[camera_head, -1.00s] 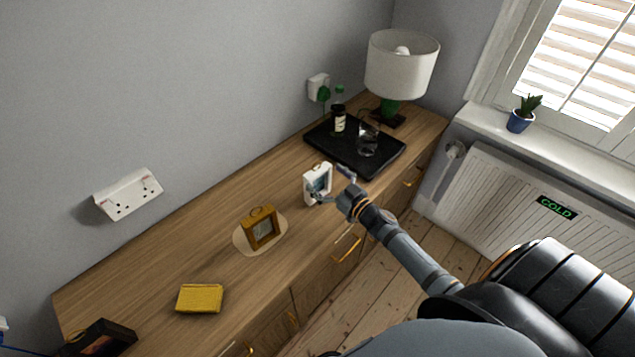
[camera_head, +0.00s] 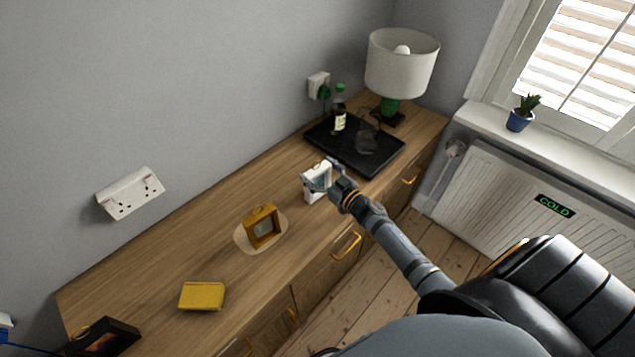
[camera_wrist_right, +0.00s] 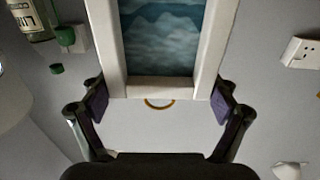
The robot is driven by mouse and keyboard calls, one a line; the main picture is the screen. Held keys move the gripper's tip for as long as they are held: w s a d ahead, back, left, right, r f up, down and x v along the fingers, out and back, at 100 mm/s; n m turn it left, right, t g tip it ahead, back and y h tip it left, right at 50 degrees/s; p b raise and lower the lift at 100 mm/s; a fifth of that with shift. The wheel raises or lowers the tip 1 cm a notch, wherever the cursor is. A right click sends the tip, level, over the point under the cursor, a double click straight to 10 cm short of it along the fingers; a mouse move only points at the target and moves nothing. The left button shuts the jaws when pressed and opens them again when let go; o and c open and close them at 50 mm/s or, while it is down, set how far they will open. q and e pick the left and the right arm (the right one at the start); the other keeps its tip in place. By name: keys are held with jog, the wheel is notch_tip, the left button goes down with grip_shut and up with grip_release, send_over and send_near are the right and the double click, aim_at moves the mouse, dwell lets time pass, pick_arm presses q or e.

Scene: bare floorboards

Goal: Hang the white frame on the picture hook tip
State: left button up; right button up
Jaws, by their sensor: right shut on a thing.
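The white frame (camera_head: 316,184) stands on the wooden sideboard, near the black tray. My right gripper (camera_head: 326,179) is shut on it, its fingers on both sides. In the right wrist view the white frame (camera_wrist_right: 205,75) fills the space between the dark finger pads of the gripper (camera_wrist_right: 165,103), and its blue cloudy picture shows. A gold ring (camera_wrist_right: 160,103) shows at the frame's edge nearest the gripper. I cannot make out the picture hook for certain in either view. My left gripper is not in view.
A gold-brown frame (camera_head: 262,227) stands on a pale round mat (camera_head: 243,241). A yellow block (camera_head: 201,296) and dark frame (camera_head: 104,340) lie left. The tray (camera_head: 385,157) holds a bottle (camera_head: 339,112) and glass, by a lamp (camera_head: 402,65). Sockets (camera_head: 130,193) are on the wall.

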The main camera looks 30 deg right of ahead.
jog(key=shift+r+p, duration=0.45)
jog(key=shift+p, duration=0.05)
notch_tip(320, 180, up, 3)
jog(key=p, duration=0.3)
jog(key=shift+f, duration=0.1)
jog(key=s+r+p, duration=0.9)
jog(key=s+p, duration=0.3)
jog(key=s, duration=0.2)
jog(key=shift+d+r, duration=0.15)
jog(key=shift+d, duration=0.05)
jog(key=w+a+f+m+h+b, duration=0.2)
jog(key=w+a+f+h+b, duration=0.1)
jog(key=a+b, duration=0.7)
notch_tip(320, 180, down, 3)
jog(key=h+b, duration=0.1)
jog(key=b, duration=0.1)
jog(key=shift+w+r+m+t+b, duration=0.2)
jog(key=shift+m+t+b, duration=0.1)
jog(key=shift+m, duration=0.1)
